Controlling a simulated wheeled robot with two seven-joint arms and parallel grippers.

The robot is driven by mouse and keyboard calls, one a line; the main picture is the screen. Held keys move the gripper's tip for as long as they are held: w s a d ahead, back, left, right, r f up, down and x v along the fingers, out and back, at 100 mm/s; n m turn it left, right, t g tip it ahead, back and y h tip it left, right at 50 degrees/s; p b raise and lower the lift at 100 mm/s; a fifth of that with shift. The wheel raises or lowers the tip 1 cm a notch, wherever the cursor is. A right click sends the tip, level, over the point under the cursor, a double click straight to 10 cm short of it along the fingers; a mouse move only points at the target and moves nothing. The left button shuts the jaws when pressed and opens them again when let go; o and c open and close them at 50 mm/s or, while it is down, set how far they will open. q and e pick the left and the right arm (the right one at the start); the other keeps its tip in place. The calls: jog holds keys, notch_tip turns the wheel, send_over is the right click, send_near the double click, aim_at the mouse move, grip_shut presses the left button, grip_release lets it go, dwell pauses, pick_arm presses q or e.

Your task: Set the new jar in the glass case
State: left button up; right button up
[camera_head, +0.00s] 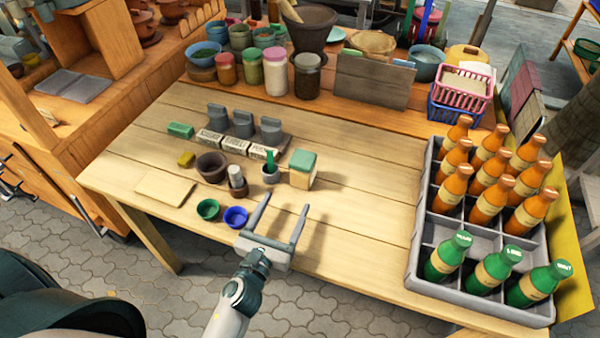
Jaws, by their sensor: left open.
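A squarish jar (302,170) with a green lid and pale contents stands upright on the wooden table. I cannot tell from looks alone which jar is the new one. I cannot make out a glass case. My left gripper (285,203) is open and empty over the table's front part, its two fingers pointing away from me, just nearer than the green-lidded jar and apart from it. My right gripper is not in view.
A grey crate (413,255) of orange and green bottles fills the table's right end. A dark mortar (211,167), a green bowl (208,209), a blue bowl (236,217) and small labelled blocks lie left of the gripper. The table (365,170) is clear between jar and crate.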

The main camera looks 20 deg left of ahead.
aim_at(299, 178)
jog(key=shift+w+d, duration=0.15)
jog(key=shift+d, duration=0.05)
pick_arm(q)
jog(key=shift+w+r, duration=0.1)
jog(key=w+p, duration=0.1)
jog(key=w, duration=0.4)
jog(key=shift+w+d+r+p, duration=0.15)
jog(key=shift+w+p, duration=0.05)
jog(key=shift+p, duration=0.15)
jog(key=w+p, duration=0.1)
jog(key=w, duration=0.4)
jog(key=shift+w+d, duration=0.1)
jog(key=shift+w, duration=0.45)
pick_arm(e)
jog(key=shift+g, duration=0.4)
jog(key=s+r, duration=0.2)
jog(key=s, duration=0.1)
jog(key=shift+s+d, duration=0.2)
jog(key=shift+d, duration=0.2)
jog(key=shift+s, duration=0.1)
